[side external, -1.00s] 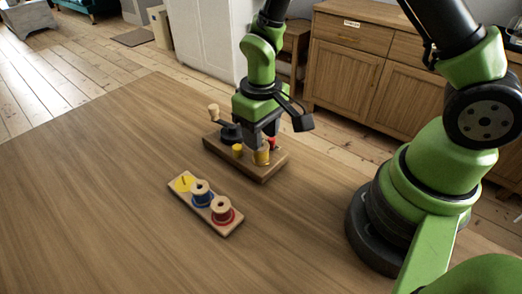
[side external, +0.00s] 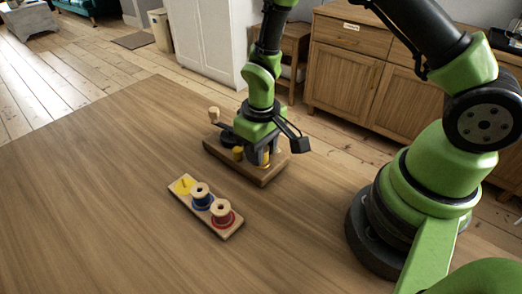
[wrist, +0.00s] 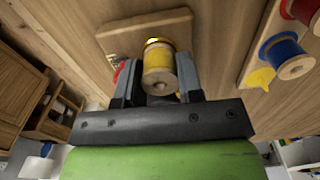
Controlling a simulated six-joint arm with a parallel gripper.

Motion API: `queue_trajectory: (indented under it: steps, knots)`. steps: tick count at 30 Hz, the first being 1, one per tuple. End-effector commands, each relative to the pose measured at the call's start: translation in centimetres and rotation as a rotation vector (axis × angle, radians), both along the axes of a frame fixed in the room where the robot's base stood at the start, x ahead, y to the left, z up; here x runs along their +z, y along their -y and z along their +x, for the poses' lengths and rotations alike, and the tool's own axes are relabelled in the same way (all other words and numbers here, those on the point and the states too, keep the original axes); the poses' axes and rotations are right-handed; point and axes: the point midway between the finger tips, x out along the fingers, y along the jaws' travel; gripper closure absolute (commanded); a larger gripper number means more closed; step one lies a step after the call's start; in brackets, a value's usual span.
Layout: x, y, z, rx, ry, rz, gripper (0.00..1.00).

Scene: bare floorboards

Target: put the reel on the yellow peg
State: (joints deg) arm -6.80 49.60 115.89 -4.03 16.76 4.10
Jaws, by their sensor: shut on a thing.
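The wooden reel with yellow thread (wrist: 158,68) is between my gripper's fingers (wrist: 160,85), which are shut on it. In the side view my gripper (side external: 262,156) points down over a wooden base, and the reel (side external: 265,159) is partly hidden by the fingers. I cannot tell whether the reel touches the base. The yellow peg (side external: 185,182) stands bare on a yellow disc at the far left end of a peg board (side external: 232,230). The yellow disc also shows in the wrist view (wrist: 259,79).
A blue reel (side external: 201,195) and a red reel (side external: 222,214) sit on the board's other places. The wooden base (side external: 262,179) carries a crank (side external: 214,114) and a yellow knob (side external: 238,153). The wooden surface left of the board is clear.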

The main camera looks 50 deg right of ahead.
Motion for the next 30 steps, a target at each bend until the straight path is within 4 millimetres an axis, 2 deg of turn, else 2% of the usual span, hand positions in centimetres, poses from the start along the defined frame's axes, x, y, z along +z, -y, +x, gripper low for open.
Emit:
queue_trajectory:
  steps: [8,18,22,26,30]
  knots:
    - [2.5,0.0,0.1,0.002,0.005,0.0,0.92]
    - [8.0,0.0,0.1,0.001,0.006,0.0,0.92]
    - [9.4,-0.3,0.4,0.002,0.003,0.0,0.92]
    - [9.5,-1.7,2.0,0.009,0.002,-0.001,0.92]
    - [8.8,-4.8,4.6,0.016,0.001,-0.002,0.92]
